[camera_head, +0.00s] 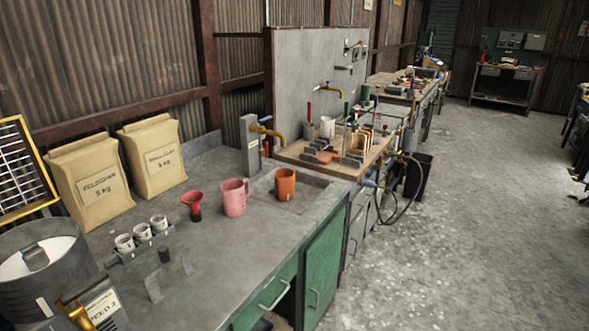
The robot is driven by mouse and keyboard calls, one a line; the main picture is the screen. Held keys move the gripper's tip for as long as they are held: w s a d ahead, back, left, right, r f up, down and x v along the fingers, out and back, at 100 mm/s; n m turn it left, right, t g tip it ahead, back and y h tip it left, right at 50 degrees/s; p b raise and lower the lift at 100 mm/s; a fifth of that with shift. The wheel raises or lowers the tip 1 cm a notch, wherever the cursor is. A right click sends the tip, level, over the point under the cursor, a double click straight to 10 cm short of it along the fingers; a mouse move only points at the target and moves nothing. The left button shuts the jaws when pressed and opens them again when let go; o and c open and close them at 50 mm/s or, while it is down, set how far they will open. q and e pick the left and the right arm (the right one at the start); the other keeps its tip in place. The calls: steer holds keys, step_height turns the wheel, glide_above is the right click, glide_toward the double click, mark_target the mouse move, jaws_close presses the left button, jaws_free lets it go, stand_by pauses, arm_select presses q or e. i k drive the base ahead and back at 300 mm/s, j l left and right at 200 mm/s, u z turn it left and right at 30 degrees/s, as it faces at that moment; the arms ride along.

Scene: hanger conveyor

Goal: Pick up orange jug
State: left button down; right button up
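Neither of my grippers shows in the head view, so nothing can be seen holding or touching the jug.
A red funnel (192,204), several small white cups (142,232) and two paper sacks (153,157) are left of the jugs. A brass tap (266,130) rises behind. The floor (465,210) to the right is clear.

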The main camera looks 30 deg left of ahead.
mark_target(285, 179)
steer(key=i+l+u, duration=0.1)
steer(key=i+u, duration=0.4)
steer(key=i+l+u, duration=0.3)
steer(key=u, duration=0.2)
steer(key=i+l+u, duration=0.65)
steer(key=l+u, duration=0.3)
steer(key=i+l+u, duration=0.15)
steer(key=l+u, duration=0.35)
